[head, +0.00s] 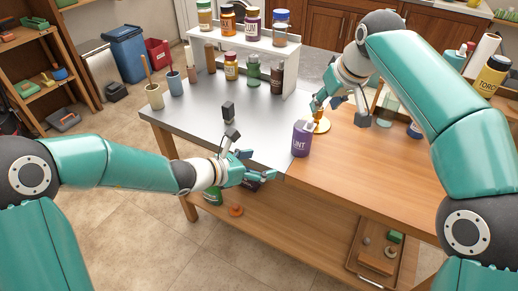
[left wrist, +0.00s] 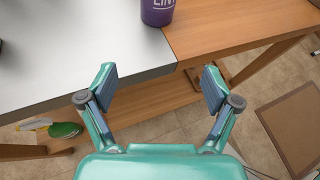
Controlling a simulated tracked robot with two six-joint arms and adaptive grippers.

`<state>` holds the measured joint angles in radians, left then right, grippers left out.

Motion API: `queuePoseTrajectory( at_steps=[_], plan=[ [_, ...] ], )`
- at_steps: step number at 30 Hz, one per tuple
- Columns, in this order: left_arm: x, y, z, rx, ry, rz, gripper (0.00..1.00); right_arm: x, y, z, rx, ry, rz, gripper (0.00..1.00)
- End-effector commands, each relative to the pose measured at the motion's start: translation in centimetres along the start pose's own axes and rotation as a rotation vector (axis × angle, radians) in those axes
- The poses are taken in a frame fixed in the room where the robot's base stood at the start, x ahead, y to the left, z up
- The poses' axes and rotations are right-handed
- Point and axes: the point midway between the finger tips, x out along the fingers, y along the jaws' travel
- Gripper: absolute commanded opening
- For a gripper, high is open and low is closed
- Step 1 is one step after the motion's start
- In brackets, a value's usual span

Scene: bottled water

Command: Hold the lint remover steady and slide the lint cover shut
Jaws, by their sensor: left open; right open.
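The lint remover (head: 301,140) is a purple upright container with white "LINT" lettering, standing near the front edge of the table where the grey top meets the wood. Its lower part shows at the top of the left wrist view (left wrist: 157,12). Its cover is too small to make out. My left gripper (head: 260,167) is open and empty, in front of the table edge, to the left of the lint remover and apart from it. The left wrist view shows its two fingers spread (left wrist: 160,82). My right gripper (head: 325,104) is open above the wooden top, behind and right of the lint remover.
An orange-yellow item (head: 321,125) is on the wood just below my right gripper. A small black object (head: 228,112) stands on the grey top. A white shelf (head: 245,44) with several bottles stands at the back. A tray (head: 375,254) sits on the lower shelf.

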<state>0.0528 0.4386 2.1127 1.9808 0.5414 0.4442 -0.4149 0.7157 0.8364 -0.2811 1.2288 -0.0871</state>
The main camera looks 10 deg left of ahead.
Motion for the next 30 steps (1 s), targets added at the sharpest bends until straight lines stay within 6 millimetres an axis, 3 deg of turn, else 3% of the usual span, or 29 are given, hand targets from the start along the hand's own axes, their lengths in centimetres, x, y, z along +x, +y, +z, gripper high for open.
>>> queuePoseTrajectory(
  at_steps=[1,4,11,17,30],
  plan=[
    [-0.6,0.4,1.7,0.013,-0.029,0.018,0.89,0.0,0.0,0.0,0.0,0.0,0.0,0.42],
    [-1.4,0.4,3.7,0.041,-0.06,0.03,0.89,0.0,0.0,0.0,0.0,0.0,0.0,0.42],
    [-0.9,0.0,5.0,0.062,-0.077,0.028,0.89,0.0,0.0,0.0,0.0,0.0,0.0,0.42],
    [1.9,0.0,5.0,0.061,-0.075,0.026,0.89,0.0,0.0,0.0,0.0,0.0,0.0,0.42],
    [10.6,0.2,5.7,0.062,-0.074,0.027,0.89,0.0,-0.1,0.0,-0.001,0.0,0.0,0.42]
  ],
)
